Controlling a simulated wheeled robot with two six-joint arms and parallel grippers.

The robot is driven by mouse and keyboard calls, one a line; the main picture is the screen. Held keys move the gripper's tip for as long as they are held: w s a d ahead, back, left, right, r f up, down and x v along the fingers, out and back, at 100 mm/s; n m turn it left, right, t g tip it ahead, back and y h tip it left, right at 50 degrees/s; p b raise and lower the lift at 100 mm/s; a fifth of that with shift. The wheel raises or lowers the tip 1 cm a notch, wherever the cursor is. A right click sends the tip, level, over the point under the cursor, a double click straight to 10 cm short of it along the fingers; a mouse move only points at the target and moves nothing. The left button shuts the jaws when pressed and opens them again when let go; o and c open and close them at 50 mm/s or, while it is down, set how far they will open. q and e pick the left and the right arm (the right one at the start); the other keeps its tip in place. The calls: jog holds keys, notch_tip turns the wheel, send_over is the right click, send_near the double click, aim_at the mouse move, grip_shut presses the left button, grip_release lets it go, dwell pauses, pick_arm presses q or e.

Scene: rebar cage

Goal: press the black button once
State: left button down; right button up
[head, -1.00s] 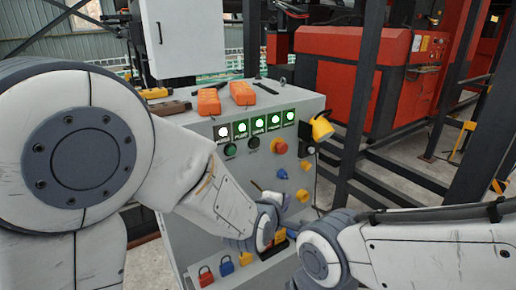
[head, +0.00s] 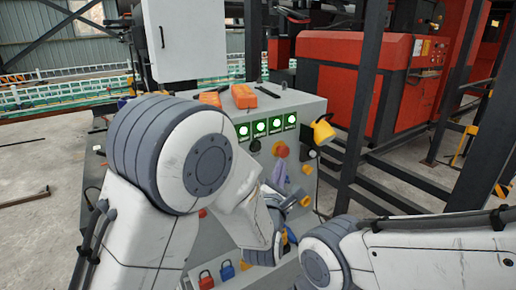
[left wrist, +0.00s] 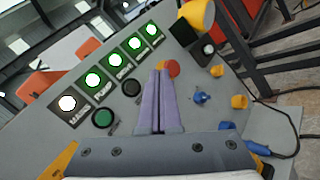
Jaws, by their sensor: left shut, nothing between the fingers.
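The black button (head: 255,146) sits on the sloped face of the grey control box (head: 315,108), below the row of lit lamps and left of the red knob. In the left wrist view the black button (left wrist: 131,87) is left of my fingers and uncovered. My left gripper (head: 281,166) is shut and empty, its two purple fingers together, in front of the panel. In the left wrist view the fingertips (left wrist: 160,74) appear near the red knob, to the right of the black button; contact cannot be told. My right gripper is out of view; only its arm shows at lower right.
A green button (left wrist: 102,119) lies beside the black one. A red knob (head: 281,150), a yellow cup-like part (head: 322,130) and blue and yellow knobs crowd the right side. Orange boxes (head: 243,96) lie on top. Padlocks (head: 227,270) hang below. Dark steel posts stand at right.

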aim_at(258, 148)
pick_arm(q)
jog(key=w+a, duration=0.4)
jog(key=w, duration=0.2)
jog(key=shift+w+a+p, duration=0.25)
jog(key=shift+a+p, duration=0.1)
dwell(1.8)
jog(key=shift+w+a+b, duration=0.25)
jog(key=shift+w+b, duration=0.05)
jog(key=shift+b, duration=0.15)
